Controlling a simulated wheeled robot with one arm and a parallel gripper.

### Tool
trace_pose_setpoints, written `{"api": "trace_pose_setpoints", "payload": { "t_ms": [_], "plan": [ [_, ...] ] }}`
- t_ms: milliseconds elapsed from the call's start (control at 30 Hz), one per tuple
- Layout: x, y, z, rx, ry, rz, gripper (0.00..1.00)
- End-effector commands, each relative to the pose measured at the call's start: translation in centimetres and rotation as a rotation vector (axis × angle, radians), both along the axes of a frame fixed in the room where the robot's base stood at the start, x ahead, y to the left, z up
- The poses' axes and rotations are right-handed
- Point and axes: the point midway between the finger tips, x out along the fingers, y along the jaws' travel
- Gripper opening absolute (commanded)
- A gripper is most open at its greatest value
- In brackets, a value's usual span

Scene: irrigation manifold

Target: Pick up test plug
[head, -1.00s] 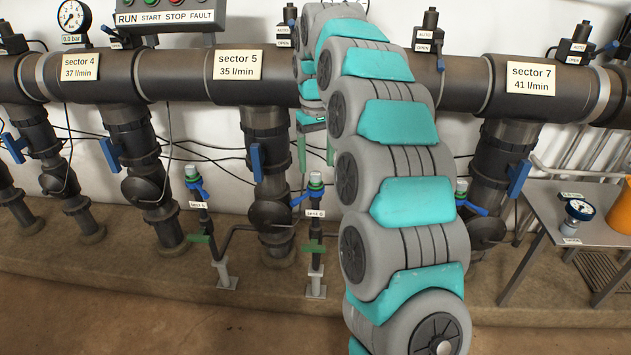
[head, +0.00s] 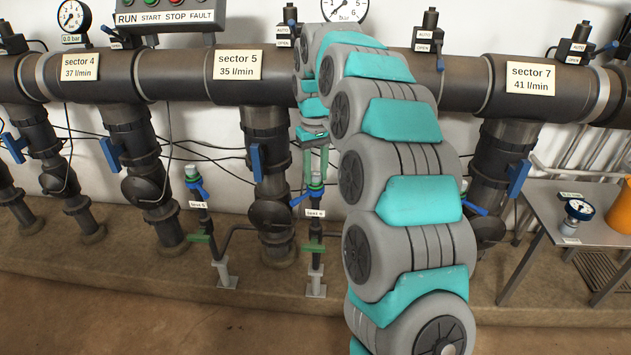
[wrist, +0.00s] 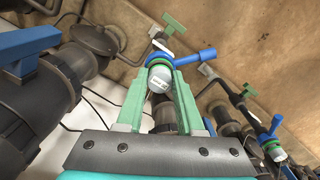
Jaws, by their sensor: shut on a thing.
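The test plug (head: 316,180) is a small pale grey cap on top of the thin standpipe labelled "test 6" (head: 315,213). It has a green ring and a blue lever valve (head: 302,198) below it. My gripper (head: 316,176) points down over it with its two green fingers, one on each side. In the wrist view, the fingers (wrist: 165,72) are shut on the grey plug (wrist: 160,79), which still sits at the pipe's top above the green ring. The blue lever (wrist: 195,57) sticks out to the right there.
A similar capped standpipe (head: 191,174) stands to the left. Thick dark manifold pipes (head: 170,75) with sector labels run behind and above. A metal table (head: 560,215) with a small gauge (head: 579,209) stands at the right. The floor in front is clear.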

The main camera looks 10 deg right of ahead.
Motion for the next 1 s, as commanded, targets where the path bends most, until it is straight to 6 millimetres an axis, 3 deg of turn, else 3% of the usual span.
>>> {"api": "trace_pose_setpoints", "payload": {
  "t_ms": [200, 667, 1000],
  "plan": [
    [0.0, 0.0, 0.0, 0.000, 0.000, 0.000, 0.00],
    [0.0, 0.0, 0.2, 0.000, -0.001, 0.000, 0.00],
    [0.0, -0.1, 2.3, -0.001, -0.001, -0.001, 0.00]
  ]
}}
